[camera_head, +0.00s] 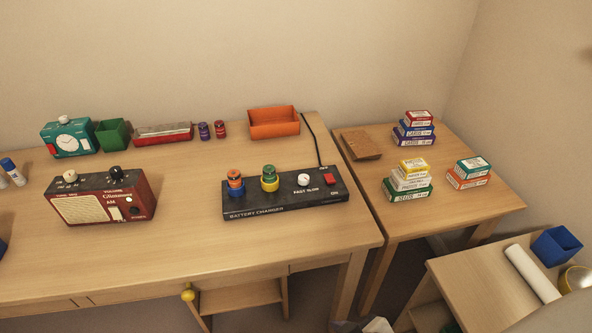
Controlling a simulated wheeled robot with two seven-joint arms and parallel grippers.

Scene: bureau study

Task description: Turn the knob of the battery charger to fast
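The battery charger (270,206) is a long black box lying on the desk, with "BATTERY CHARGER" on its front edge. Its round white knob (303,179) sits on the top, right of the middle, just above small lettering that reads "FAST" and what looks like "SLOW". The knob is too small to tell which way it points. A red switch (329,179) is to its right. An orange-and-blue cylinder (235,182) and a green-and-yellow cylinder (269,178) stand upright in the charger's left half. Neither of my grippers is in view.
A black cord (313,138) runs behind the charger. A red radio (101,197) stands to the left, an orange bin (274,122) behind. A side table (463,208) at right holds stacked small boxes (408,180). The desk (190,235) is clear between radio and charger.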

